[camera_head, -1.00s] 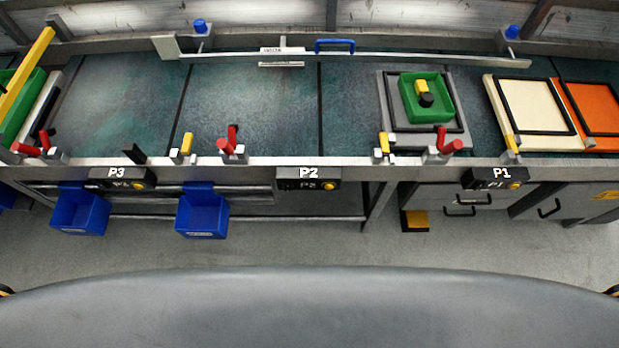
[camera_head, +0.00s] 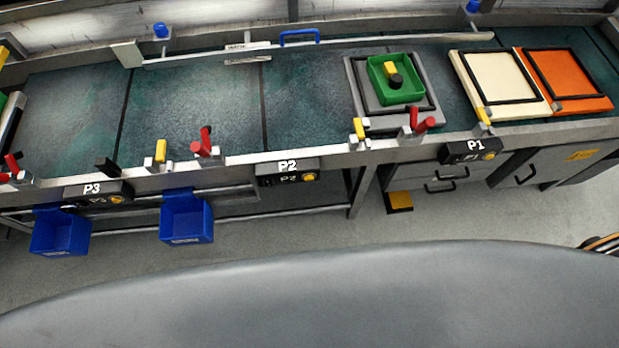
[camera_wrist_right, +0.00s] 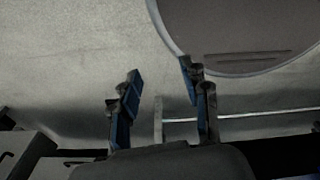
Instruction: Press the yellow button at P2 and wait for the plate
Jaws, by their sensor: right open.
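The P2 control box (camera_head: 287,172) is on the front rail of the conveyor bench in the head view, with a yellow button (camera_head: 310,177) at its right end. A grey plate (camera_head: 364,92) lies on the belt to the right of P2 and carries a green tray (camera_head: 396,80) with a yellow and black piece in it. My right gripper (camera_wrist_right: 160,92) shows in the right wrist view, open and empty, its blue-padded fingers apart over the grey floor. It is not at the button. My left gripper is in neither view.
P3 (camera_head: 98,192) and P1 (camera_head: 469,151) boxes sit along the same rail. Red and yellow levers stand up at the rail. Two blue bins (camera_head: 186,219) hang below it. Cream (camera_head: 489,91) and orange (camera_head: 567,80) panels lie at the right. Open floor lies before the bench.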

